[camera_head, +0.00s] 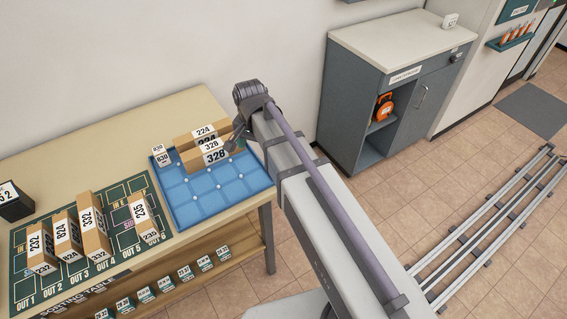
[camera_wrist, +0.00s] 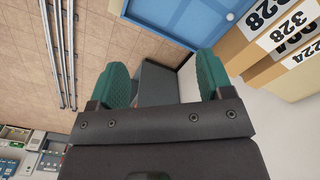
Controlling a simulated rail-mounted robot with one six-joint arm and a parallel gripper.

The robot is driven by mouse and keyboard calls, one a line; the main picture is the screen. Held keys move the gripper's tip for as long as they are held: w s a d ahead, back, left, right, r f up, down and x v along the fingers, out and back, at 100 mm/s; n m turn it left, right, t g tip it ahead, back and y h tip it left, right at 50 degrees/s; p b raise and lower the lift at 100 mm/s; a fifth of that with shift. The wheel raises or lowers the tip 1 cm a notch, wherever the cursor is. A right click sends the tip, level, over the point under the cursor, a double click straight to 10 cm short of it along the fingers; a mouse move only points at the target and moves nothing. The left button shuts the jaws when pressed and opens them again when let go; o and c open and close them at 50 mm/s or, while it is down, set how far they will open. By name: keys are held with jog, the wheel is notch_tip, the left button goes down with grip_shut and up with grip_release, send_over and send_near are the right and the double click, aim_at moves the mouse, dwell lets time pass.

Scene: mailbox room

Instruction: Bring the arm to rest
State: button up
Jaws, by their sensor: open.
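My arm (camera_head: 320,200) reaches from the lower right up toward the sorting table's right end. In the wrist view my gripper (camera_wrist: 161,85) is open, with its two green finger pads wide apart and nothing between them. In the head view the gripper is mostly hidden behind the arm's end, close to the right edge of the blue tray (camera_head: 180,208). Box 328 (camera_head: 213,156) and box 224 (camera_head: 190,135) lie at the back of the tray, and box 328 also shows at the upper right of the wrist view (camera_wrist: 262,30).
A small white 630 box (camera_head: 161,158) stands at the tray's back left corner. Several boxes, such as 232 (camera_head: 40,248), lie on the green OUT mat (camera_head: 112,193). A grey cabinet (camera_head: 395,80) stands behind my arm. Floor rails (camera_head: 490,232) run at the right, with clear floor around.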

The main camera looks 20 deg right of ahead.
jog(key=s+d+n, duration=0.7)
jog(key=s, duration=0.5)
jog(key=shift+s+d, duration=0.2)
jog(key=shift+d, duration=0.05)
